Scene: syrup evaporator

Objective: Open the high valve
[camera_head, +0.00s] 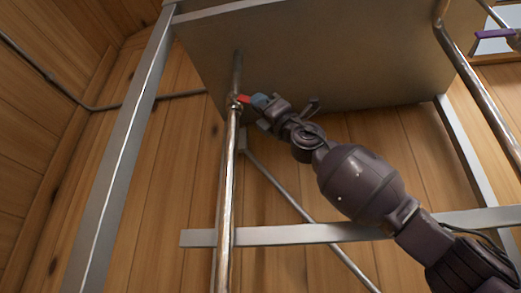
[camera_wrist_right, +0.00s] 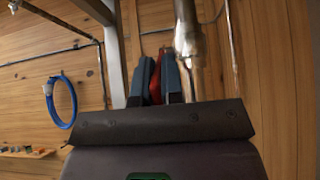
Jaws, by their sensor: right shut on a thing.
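The high valve is on an upright metal pipe (camera_head: 229,175) below the large metal tank (camera_head: 330,60). Its red handle (camera_head: 244,98) points right from the pipe in the head view. My right gripper (camera_head: 257,99) reaches up from the lower right and is shut on the red handle. In the wrist view the red handle (camera_wrist_right: 155,84) shows between the two blue-grey fingers of my right gripper (camera_wrist_right: 157,80), with the metal pipe (camera_wrist_right: 186,35) close beside them. The fingers hide part of the handle. My left gripper is not in view.
A grey metal frame has a post (camera_head: 120,150) on the left and a crossbar (camera_head: 300,234) under my right arm. A thin diagonal brace (camera_head: 300,212) runs below the tank. Another pipe (camera_head: 475,75) is at right. A blue hose loop (camera_wrist_right: 61,101) hangs on the wooden wall.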

